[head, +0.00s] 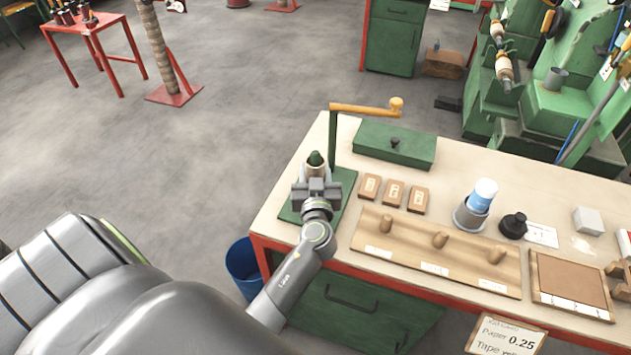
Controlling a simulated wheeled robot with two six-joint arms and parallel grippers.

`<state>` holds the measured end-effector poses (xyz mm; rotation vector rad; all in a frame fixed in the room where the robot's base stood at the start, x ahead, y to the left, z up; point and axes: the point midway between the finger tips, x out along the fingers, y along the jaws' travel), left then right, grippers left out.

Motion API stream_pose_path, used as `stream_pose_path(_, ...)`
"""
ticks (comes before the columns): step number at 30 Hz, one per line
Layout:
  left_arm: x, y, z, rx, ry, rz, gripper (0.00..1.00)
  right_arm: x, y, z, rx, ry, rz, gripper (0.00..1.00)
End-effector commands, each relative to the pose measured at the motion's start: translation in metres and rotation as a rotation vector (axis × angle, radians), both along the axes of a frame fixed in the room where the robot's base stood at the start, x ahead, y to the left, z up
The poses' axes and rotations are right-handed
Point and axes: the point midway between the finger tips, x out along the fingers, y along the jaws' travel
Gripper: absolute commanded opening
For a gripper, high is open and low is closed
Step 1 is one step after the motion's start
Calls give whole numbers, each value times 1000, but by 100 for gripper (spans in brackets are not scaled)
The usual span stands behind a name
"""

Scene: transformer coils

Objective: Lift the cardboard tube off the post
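A short tan cardboard tube (316,171) stands upright around a post (315,158) whose dark green tip shows above the tube's rim. The post belongs to a green winding stand (345,185) at the bench's left end. My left gripper (316,174) is at the tube, with a finger on each side of it. The gripper hides the tube's lower part. I cannot tell whether the fingers touch the tube or stand slightly apart from it. My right gripper is not in view.
The stand's upright and its crank with a wooden knob (396,103) rise just behind the tube. A green lidded box (394,145), several small wooden blocks (394,193) and a pegged board (437,250) lie to the right. Open floor lies left of the bench.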

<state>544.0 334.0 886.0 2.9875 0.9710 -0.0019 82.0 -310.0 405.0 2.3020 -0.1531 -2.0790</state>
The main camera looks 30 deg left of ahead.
Motion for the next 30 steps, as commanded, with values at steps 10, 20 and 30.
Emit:
stream_pose_path(10, 0, 0, 0, 1, -1, 0, 18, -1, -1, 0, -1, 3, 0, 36)
stream_pose_path(20, 0, 0, 19, 0, -4, 1, 18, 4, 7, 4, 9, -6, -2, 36)
stream_pose_path(30, 1, 0, 81, -1, -8, 0, 18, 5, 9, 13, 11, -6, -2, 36)
